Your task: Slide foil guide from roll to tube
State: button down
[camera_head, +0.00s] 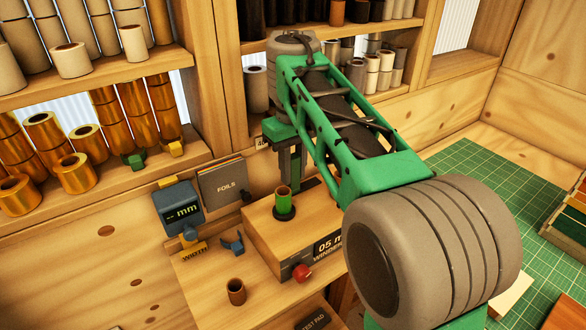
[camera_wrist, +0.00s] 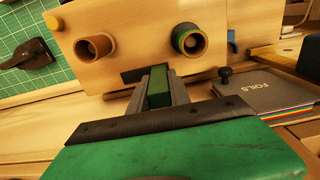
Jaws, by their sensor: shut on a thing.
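The green foil roll (camera_head: 284,201) stands upright on the wooden winder box; in the wrist view it is the green-wrapped ring with a brown core (camera_wrist: 190,40). The bare brown tube (camera_wrist: 95,47) stands on the same panel, to the roll's left in the wrist view; my arm hides that spot in the head view. My gripper (camera_head: 290,160) is shut on a green block (camera_wrist: 158,88), seemingly the foil guide. A flat dark piece (camera_wrist: 135,75) lies at the fingertips; I cannot tell whether it belongs to the guide.
The winder box (camera_head: 262,236) has a red knob (camera_head: 302,272) in front. A loose brown tube (camera_head: 236,291) stands on the bench. The width gauge (camera_head: 178,202) and foils folder (camera_head: 222,184) stand left of the box. Shelves of rolls line the back wall.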

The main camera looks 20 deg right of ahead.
aim_at(312, 182)
dwell(0.8)
jog(key=d, duration=0.1)
jog(key=w+d, duration=0.1)
jog(key=d, duration=0.3)
jog(key=shift+w, duration=0.3)
jog(key=c, duration=1.2)
grip_release()
jog(key=shift+d, duration=0.15)
jog(key=shift+c, duration=0.2)
jog(key=shift+o, duration=0.2)
